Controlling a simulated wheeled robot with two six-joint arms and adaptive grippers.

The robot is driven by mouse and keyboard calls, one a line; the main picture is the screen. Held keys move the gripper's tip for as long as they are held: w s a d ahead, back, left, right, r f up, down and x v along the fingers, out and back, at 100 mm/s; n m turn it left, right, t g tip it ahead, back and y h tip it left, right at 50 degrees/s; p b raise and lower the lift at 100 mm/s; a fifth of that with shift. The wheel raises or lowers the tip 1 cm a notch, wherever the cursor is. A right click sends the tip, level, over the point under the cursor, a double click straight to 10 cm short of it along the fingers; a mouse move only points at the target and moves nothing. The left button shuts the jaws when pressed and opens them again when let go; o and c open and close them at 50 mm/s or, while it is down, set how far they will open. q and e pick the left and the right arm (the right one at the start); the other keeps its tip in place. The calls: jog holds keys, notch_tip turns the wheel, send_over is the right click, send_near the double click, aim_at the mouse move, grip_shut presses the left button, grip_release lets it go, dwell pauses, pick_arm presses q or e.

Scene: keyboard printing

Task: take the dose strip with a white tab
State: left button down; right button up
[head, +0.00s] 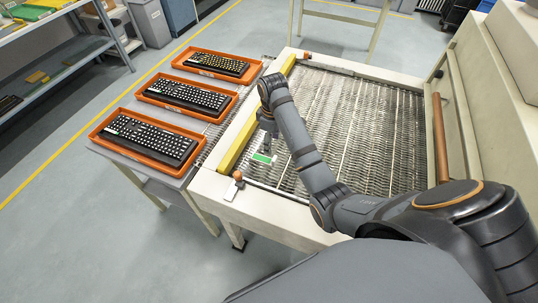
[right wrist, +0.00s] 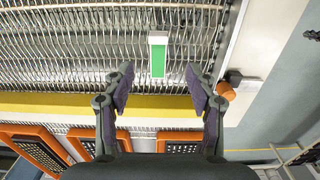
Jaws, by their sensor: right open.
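The dose strip (head: 262,158) is a small green strip lying on the wire mesh belt (head: 370,130), near the belt's front left corner. In the right wrist view the green strip (right wrist: 158,61) has a white tab at its far end. My right gripper (head: 268,128) is over the belt's left side, just beyond the strip in the head view. In the right wrist view its open fingers (right wrist: 159,82) are spread on either side of the strip's near end, with nothing held. I cannot tell the height between fingers and strip. My left gripper is not in view.
A yellow bar (head: 236,140) runs along the belt's left edge. Orange trays (head: 106,116) with black keyboards stand on the table left of it. An orange knob (head: 238,175) sits at the machine's front left corner. A wall rises right of the belt.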

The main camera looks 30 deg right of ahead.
aim_at(264, 157)
notch_tip(264, 157, down, 3)
jog(key=shift+d+f, duration=0.15)
jog(key=shift+f, duration=0.05)
notch_tip(264, 157, down, 2)
jog(key=shift+f+p, duration=0.25)
jog(key=shift+p, duration=0.15)
notch_tip(264, 157, down, 4)
jog(key=shift+d+r, duration=0.15)
jog(key=shift+s, duration=0.1)
jog(key=c, duration=1)
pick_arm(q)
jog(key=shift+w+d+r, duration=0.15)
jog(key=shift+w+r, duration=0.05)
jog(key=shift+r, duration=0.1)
